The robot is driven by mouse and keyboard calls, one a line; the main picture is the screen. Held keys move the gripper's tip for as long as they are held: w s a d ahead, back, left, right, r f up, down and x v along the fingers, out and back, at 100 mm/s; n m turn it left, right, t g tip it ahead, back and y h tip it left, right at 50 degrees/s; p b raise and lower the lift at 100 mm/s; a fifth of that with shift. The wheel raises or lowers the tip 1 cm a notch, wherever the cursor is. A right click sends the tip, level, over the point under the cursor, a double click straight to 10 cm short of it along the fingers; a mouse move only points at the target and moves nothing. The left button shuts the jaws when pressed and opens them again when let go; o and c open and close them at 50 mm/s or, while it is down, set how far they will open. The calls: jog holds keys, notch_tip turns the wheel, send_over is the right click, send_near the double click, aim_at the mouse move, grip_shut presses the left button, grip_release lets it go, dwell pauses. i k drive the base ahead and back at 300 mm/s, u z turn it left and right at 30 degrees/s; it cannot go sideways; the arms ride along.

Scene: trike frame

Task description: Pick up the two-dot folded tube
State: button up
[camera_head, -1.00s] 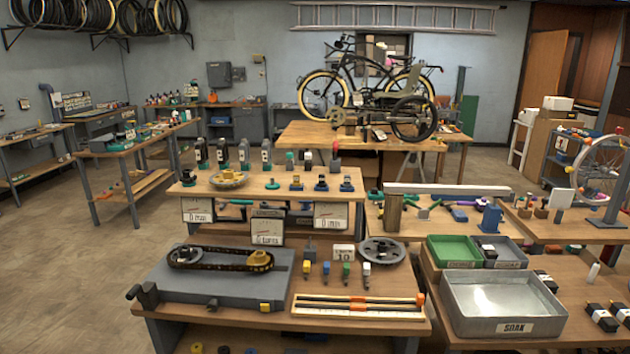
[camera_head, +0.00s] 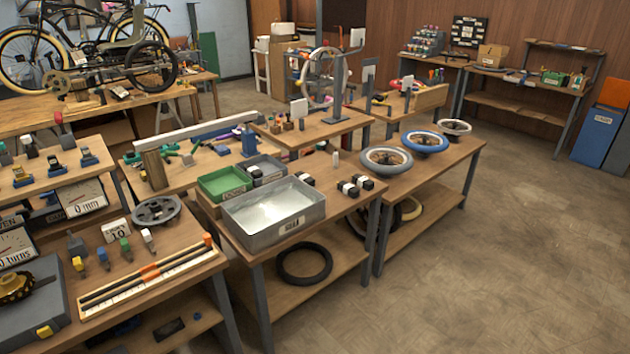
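Several small black bundles with white bands, which look like folded tubes, lie on the wooden table right of the metal tray. One folded tube (camera_head: 304,178) is by the tray's back right corner. Another folded tube (camera_head: 349,189) and a third folded tube (camera_head: 365,182) sit close together nearer the table's right side. A similar dark and white piece (camera_head: 254,171) is in the small grey bin. Dots are too small to make out, so I cannot tell which one has two. My gripper is not in view.
The metal tray (camera_head: 274,233) stands beside the green bin (camera_head: 224,185) and grey bin (camera_head: 271,164). Wheels, including a blue-rimmed one (camera_head: 424,143), lie on the adjoining table. A black tyre (camera_head: 304,263) lies on the lower shelf. The floor (camera_head: 500,260) at right is clear.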

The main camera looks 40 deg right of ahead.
aim_at(348, 189)
jog(key=z, duration=4.7)
jog(key=i, duration=0.1)
jog(key=u, duration=3.05)
jog(key=k, duration=0.9)
jog(key=u, duration=0.15)
jog(key=i, duration=0.85)
